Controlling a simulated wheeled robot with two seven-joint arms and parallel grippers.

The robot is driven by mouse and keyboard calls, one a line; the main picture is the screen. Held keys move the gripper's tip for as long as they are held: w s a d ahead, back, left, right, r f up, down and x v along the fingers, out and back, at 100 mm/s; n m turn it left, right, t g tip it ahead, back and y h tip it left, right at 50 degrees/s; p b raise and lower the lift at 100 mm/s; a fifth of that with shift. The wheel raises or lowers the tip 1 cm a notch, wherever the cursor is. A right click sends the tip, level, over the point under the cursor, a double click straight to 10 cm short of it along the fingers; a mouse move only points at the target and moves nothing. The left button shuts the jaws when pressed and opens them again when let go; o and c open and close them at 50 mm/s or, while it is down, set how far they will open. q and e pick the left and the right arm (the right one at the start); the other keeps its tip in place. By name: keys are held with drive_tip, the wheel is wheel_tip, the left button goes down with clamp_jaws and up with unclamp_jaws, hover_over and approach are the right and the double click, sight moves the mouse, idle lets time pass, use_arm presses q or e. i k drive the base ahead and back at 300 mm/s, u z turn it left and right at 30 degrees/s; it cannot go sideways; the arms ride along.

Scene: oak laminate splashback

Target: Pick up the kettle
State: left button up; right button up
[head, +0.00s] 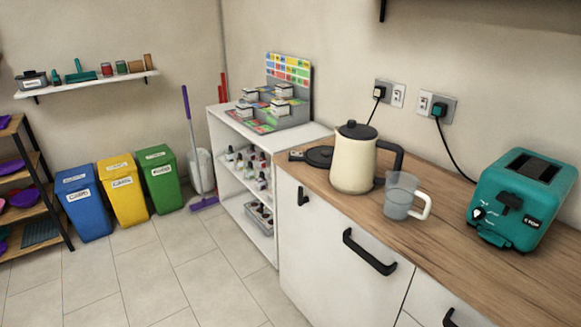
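The kettle (352,165) is cream with a black lid and a black handle on its right side. It stands upright on the wooden counter, to the right of a flat black round base or plate (319,157). A clear measuring jug or mug (400,195) with a white handle stands just in front and to the right of the kettle. Neither of my grippers shows in the head view.
A teal toaster (522,199) stands farther right on the counter (440,200), plugged into a wall socket (438,107). A white shelf unit (252,200) adjoins the counter's left end. Blue, yellow and green bins stand by the wall. The floor (160,275) at left is clear.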

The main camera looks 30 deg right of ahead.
sight(353, 168)
drive_tip(key=u, duration=0.1)
drive_tip(key=i, duration=3.1)
drive_tip(key=z, duration=2.1)
